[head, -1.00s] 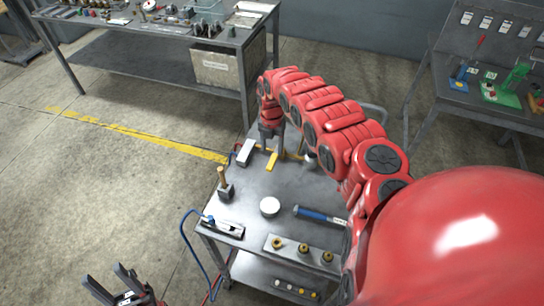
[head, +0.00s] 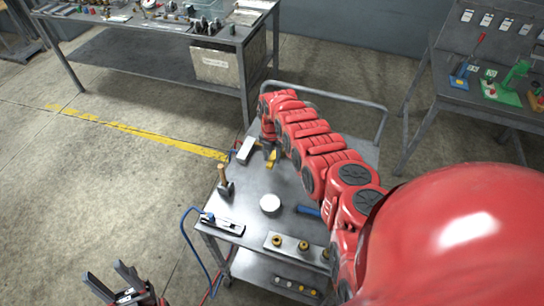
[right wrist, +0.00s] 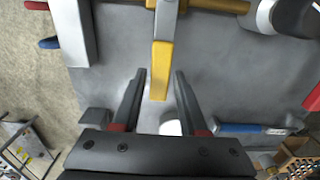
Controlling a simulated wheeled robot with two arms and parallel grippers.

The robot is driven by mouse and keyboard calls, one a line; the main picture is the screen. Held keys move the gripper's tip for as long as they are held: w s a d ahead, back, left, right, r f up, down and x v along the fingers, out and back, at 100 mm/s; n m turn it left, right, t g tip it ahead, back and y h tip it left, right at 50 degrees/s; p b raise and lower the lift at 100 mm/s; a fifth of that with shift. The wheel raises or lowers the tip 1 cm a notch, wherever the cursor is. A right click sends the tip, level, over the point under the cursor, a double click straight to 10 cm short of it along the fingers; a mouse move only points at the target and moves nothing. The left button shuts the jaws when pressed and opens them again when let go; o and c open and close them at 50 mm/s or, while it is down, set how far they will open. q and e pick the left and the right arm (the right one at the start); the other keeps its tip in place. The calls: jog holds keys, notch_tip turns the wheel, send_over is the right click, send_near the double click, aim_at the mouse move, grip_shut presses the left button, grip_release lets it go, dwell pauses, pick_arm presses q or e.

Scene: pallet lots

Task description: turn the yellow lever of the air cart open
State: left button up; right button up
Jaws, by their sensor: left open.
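The air cart (head: 245,200) stands in front of me. Its yellow lever (head: 272,161) is at the far part of the top, partly hidden by my right gripper (head: 268,147). In the right wrist view the yellow lever (right wrist: 161,70) points toward the hand from a brass pipe (right wrist: 225,5). My right gripper (right wrist: 160,78) is open, with a finger on each side of the lever's end; a gap shows on both sides. I cannot tell whether the fingertips are down at the lever's height. My left gripper (head: 127,282) is open and empty, left of the cart.
On the cart are a white block (head: 245,150), a small hammer (head: 224,183), a round white object (head: 270,205), a blue-handled tool (head: 308,211) and a plate with brass fittings (head: 290,246). A blue hose (head: 184,232) hangs at its left. Workbenches stand behind left and right.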

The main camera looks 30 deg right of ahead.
grip_shut()
dwell(1.1)
